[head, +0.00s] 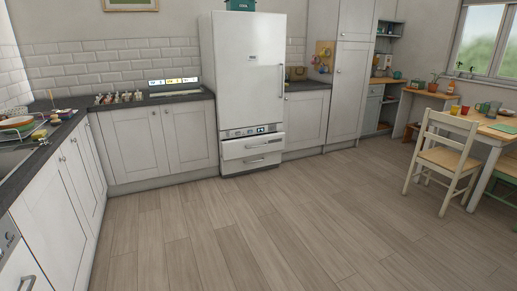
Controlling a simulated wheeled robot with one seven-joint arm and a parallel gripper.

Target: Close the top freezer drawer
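A tall white fridge-freezer (242,70) stands against the back wall in the head view, with its large upper door shut. Below a narrow control panel (250,131) are the freezer drawers. The top freezer drawer (235,150) has a white front with a handle and seems to stand out a little from the body; at this distance I cannot tell how far. A lower drawer front (238,166) with a handle shows under it, near the floor. My gripper is not in view.
Wide wooden floor (215,235) is clear up to the fridge-freezer. White base cabinets (155,140) and a dark worktop run along the left and back. A chair (444,155) and a table (492,127) stand at the right.

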